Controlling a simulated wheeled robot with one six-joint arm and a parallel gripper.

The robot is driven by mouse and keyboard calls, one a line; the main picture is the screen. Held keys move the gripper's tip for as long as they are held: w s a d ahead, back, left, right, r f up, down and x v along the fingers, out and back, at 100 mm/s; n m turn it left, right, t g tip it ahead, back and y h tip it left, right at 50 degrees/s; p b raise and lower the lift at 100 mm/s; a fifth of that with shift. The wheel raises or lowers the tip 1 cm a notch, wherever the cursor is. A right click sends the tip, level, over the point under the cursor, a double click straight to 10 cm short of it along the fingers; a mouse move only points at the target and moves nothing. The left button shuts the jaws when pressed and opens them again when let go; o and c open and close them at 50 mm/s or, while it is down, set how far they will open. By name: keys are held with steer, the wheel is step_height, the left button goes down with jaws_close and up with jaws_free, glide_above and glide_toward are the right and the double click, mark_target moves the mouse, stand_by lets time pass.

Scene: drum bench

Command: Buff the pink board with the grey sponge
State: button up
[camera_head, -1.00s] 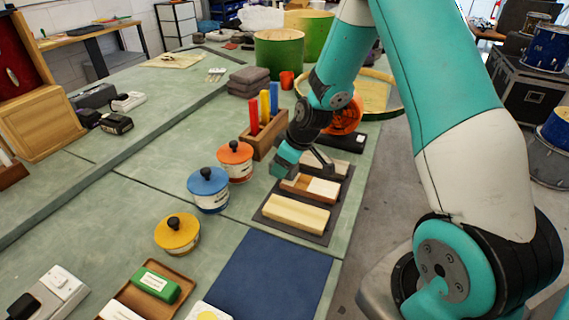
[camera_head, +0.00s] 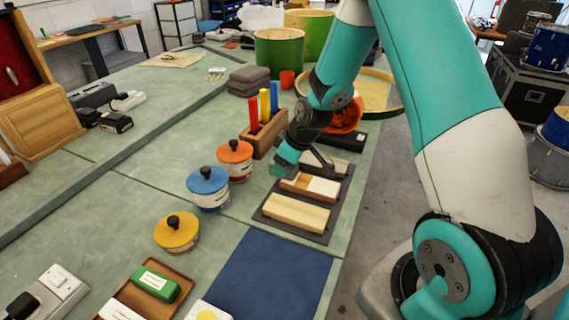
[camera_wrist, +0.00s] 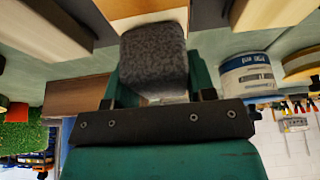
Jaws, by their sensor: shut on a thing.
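My gripper (camera_head: 285,163) is low over the middle board of a dark mat (camera_head: 263,219). In the wrist view it is shut on the grey sponge (camera_wrist: 153,58), a dark speckled block between the teal fingers. The middle board (camera_head: 323,188) is brown at its left part and pale, faintly pinkish, at its right; it is the likeliest pink board, but its colour is hard to tell. In the wrist view the sponge overlaps this board (camera_wrist: 150,8); I cannot tell whether they touch. The sponge is hidden in the head view.
A cream wood board (camera_head: 296,213) lies in front, and another pale board (camera_head: 337,166) behind. Blue (camera_head: 208,188), orange (camera_head: 235,160) and yellow (camera_head: 177,232) lidded tubs stand left. A wooden holder (camera_head: 266,140) with coloured sticks stands behind. A blue mat (camera_head: 268,278) lies clear in front.

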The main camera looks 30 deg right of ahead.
mark_target(296, 175)
steer(key=shift+f, duration=0.25)
stand_by(0.3)
steer(key=shift+s+d+b, duration=0.2)
steer(key=shift+s+d, duration=0.4)
steer(key=shift+s, duration=0.3)
steer(key=shift+s+d+b, duration=0.15)
steer(key=shift+s+d, duration=0.4)
steer(key=shift+s, duration=0.3)
steer(key=shift+w+a, duration=0.4)
steer(key=shift+w, duration=0.2)
steer(key=shift+w+a, duration=0.35)
steer(key=shift+w, duration=0.2)
steer(key=shift+s, duration=0.1)
steer(key=shift+s+d, duration=0.75)
steer(key=shift+s, duration=0.35)
steer(key=shift+s+d, duration=0.45)
steer(key=shift+s, duration=0.2)
steer(key=shift+s+d, duration=0.4)
steer(key=shift+s, duration=0.2)
